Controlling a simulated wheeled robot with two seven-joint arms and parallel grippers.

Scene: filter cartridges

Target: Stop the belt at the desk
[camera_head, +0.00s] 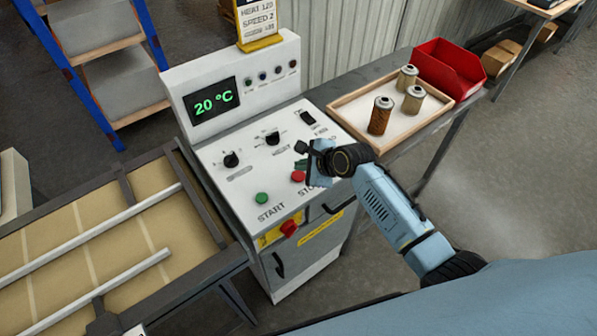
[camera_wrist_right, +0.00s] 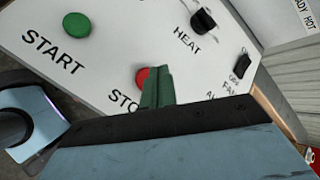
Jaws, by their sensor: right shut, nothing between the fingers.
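The control desk (camera_head: 245,185) has a sloped white panel. Its red STOP button (camera_head: 298,177) sits right of the green START button (camera_head: 262,198). My right gripper (camera_head: 301,164) is over the panel beside the STOP button, shut and empty. In the right wrist view, the green fingertips (camera_wrist_right: 157,85) overlap the edge of the red STOP button (camera_wrist_right: 142,75) and cover part of it and its label. I cannot tell if they touch it. The belt (camera_head: 95,245) runs left of the desk. My left gripper is not in view.
A red emergency knob (camera_head: 289,228) sticks out of the desk's front. Dials and a switch (camera_head: 308,118) are behind the gripper. The display (camera_head: 212,101) reads 20 °C. At right are a tray (camera_head: 343,112) with three filter cartridges and a red bin (camera_head: 450,66).

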